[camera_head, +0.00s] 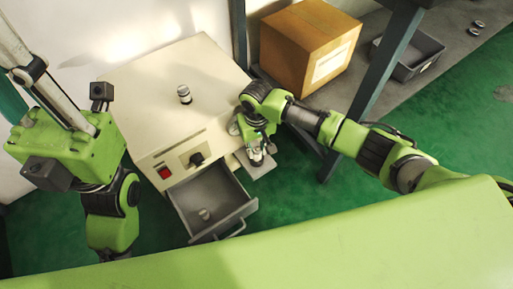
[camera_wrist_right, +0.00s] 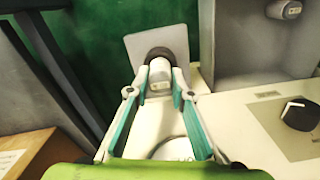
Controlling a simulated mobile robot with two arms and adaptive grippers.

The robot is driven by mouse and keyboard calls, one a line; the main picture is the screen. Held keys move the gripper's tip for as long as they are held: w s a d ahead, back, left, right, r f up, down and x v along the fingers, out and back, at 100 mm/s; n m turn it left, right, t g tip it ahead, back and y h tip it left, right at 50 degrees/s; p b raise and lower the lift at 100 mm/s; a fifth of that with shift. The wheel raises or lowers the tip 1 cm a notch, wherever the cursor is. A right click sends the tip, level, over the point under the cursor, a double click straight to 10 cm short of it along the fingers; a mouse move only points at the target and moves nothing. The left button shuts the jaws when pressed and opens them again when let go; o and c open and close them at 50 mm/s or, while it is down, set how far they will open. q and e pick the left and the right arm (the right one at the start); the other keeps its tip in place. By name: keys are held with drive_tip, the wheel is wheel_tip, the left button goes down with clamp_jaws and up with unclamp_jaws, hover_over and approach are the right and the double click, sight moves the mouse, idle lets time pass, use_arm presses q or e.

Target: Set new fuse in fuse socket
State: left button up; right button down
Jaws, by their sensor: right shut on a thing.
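My right gripper (camera_head: 258,160) is beside the right side of the cream cabinet (camera_head: 205,62), over a small grey plate (camera_head: 264,170). In the right wrist view the gripper (camera_wrist_right: 160,93) is shut on a white cylindrical fuse (camera_wrist_right: 160,76). A dark round part (camera_wrist_right: 160,54), seemingly the socket, surrounds the fuse's far end at the grey plate (camera_wrist_right: 134,46). I cannot tell how deep the fuse sits. Another white cylinder with dark bands (camera_head: 184,92) stands on the cabinet top. My left gripper's fingers are not visible.
The open grey drawer (camera_head: 232,215) holds a small light cylinder (camera_head: 204,214). The cabinet front has a red switch (camera_head: 164,172) and a black knob (camera_head: 196,159). A cardboard box (camera_head: 305,42), a grey bin (camera_head: 413,57) and a dark table leg (camera_head: 370,85) stand at the right.

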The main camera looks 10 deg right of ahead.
drive_tip(key=shift+f, duration=0.45)
drive_tip(key=c, duration=2.1)
unclamp_jaws()
